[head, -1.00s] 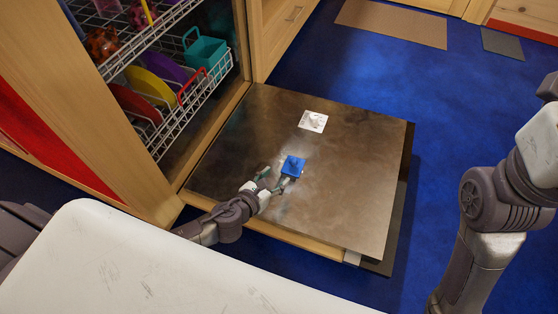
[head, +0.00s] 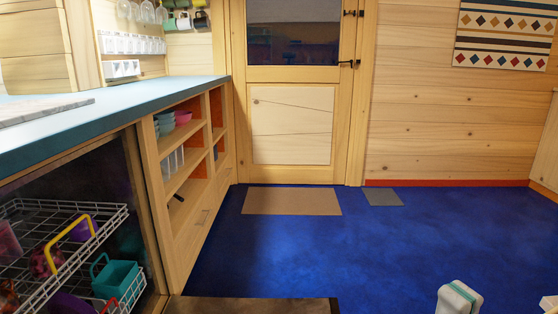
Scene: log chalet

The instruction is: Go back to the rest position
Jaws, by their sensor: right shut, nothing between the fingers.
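My right gripper (head: 459,298) shows at the bottom right edge of the head view, pointing up. Its pale fingertips with green pads are together, with nothing seen between them. The rest of it is cut off by the frame, and a small pale part of my arm shows to its right. My left gripper is out of view.
An open dishwasher with wire racks (head: 70,265) of colourful dishes stands at lower left. Its lowered door (head: 250,305) shows at the bottom edge. A blue-topped counter (head: 150,88) runs along the left. Blue floor (head: 330,245) lies clear toward the wooden door (head: 293,125) and mat (head: 292,201).

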